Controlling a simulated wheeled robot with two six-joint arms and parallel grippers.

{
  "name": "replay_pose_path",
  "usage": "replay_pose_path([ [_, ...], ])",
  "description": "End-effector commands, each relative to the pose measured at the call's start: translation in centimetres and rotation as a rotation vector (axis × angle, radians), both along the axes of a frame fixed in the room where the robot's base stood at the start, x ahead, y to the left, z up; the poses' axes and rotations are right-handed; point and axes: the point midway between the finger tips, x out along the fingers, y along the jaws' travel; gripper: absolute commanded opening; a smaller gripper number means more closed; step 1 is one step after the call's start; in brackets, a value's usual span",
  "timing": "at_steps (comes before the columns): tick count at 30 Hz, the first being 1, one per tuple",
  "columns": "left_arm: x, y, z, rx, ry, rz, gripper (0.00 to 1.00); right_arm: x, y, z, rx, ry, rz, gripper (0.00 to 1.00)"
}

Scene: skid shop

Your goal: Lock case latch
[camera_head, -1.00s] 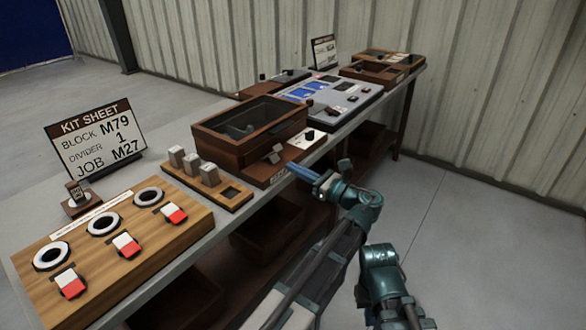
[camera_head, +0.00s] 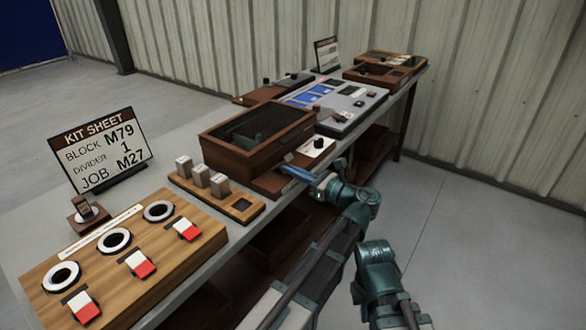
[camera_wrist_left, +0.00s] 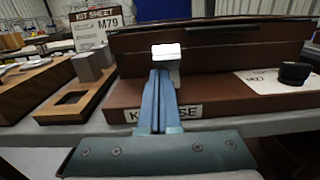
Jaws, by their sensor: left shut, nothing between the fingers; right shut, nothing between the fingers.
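The dark wooden case (camera_head: 222,139) stands on the bench with its windowed top; in the left wrist view its brown front (camera_wrist_left: 220,45) fills the upper part. A pale latch (camera_wrist_left: 166,51) stands at the middle of the case front; it is small and partly hidden by my fingers in the head view (camera_head: 289,157). My left gripper (camera_head: 297,172) is shut and empty, its blue fingers just in front of the latch. In the wrist view the fingers (camera_wrist_left: 160,85) reach up to just below the latch; I cannot tell whether they touch. My right gripper's fingers are not visible.
A small panel with a black knob (camera_head: 318,143) lies right of the latch. A tray with several grey blocks (camera_head: 241,206) is left of the case. A wooden board with red-and-white switches (camera_head: 187,230) and the kit sheet (camera_head: 103,148) are further left. The aisle floor is clear.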

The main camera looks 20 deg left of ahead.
Motion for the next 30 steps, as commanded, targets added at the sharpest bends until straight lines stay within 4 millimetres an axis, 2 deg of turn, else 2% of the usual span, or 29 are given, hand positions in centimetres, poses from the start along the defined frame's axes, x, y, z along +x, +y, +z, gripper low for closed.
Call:
replay_pose_path([
  [8, 0.0, 0.1, 0.6, -0.037, 0.013, 0.000, 0.00, 0.0, 0.0, 1.5, 0.000, 0.000, 0.000, 0.00],
  [14, 0.1, 0.3, 1.6, -0.100, 0.037, 0.001, 0.00, 0.0, 0.0, 3.9, 0.001, 0.000, 0.000, 0.00],
  [21, 0.3, 1.0, 3.3, -0.255, 0.092, 0.001, 0.00, 0.0, 0.0, 9.2, 0.001, 0.000, 0.000, 0.00],
  [30, 0.8, 2.2, 4.5, -0.487, 0.177, 0.004, 0.00, 0.0, 0.0, 15.5, 0.001, 0.000, 0.000, 0.00],
])
